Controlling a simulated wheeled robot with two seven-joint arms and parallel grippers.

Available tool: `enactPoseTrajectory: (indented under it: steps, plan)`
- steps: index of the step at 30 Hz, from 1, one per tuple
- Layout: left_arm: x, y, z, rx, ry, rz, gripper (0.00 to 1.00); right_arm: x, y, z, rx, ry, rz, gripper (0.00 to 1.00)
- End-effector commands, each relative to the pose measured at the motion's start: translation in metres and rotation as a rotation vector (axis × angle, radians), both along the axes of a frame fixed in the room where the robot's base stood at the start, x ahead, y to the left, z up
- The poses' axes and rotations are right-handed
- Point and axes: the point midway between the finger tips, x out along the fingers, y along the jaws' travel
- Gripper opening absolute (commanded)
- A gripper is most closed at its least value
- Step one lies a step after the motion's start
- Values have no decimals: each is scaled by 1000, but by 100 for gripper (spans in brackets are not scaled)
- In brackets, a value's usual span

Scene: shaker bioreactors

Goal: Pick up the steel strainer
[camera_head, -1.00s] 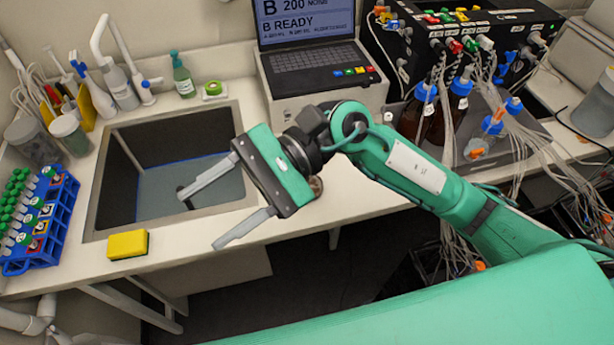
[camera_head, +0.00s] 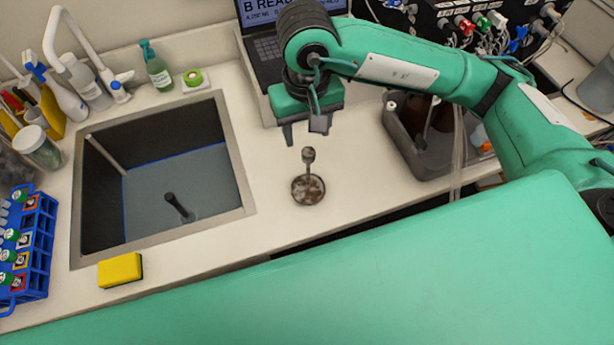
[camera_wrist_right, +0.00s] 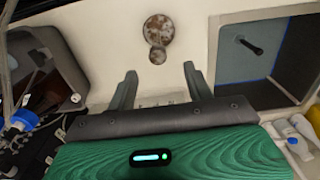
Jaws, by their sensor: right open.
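The steel strainer (camera_head: 308,190) is a small round piece with brownish blotches and an upright stem topped by a knob. It stands on the counter to the right of the sink. My right gripper (camera_head: 303,130) is open and empty, pointing down behind the strainer, towards the laptop. In the right wrist view the strainer (camera_wrist_right: 158,27) lies ahead of the open fingers (camera_wrist_right: 160,72), its knob nearest them and roughly centred between them. The strainer and fingers appear apart. My left gripper is not in view.
The sink (camera_head: 247,198) holds a dark upright rod (camera_head: 178,206). A yellow sponge (camera_head: 120,271) lies at its front edge. A grey tray (camera_head: 400,140) with bottles stands right of the strainer. A laptop (camera_head: 262,55) is behind my gripper. Counter around the strainer is clear.

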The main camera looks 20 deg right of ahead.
Motion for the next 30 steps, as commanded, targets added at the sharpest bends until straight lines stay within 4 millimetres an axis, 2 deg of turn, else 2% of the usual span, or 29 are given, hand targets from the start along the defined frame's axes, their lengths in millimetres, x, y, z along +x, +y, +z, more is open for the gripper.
enactPoseTrajectory:
  steps: [1,5,10,16,24,30]
  plan:
    - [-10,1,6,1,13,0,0,-1,0,-7,0,7,-1,52]
    - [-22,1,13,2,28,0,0,-1,0,-30,1,6,0,52]
    - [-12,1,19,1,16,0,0,0,0,-51,2,4,-1,52]
    - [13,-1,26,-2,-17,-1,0,0,0,-60,3,3,-1,52]
    - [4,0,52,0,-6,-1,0,2,-5,-84,2,6,-3,52]
    - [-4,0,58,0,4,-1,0,3,-5,-106,2,4,-1,52]
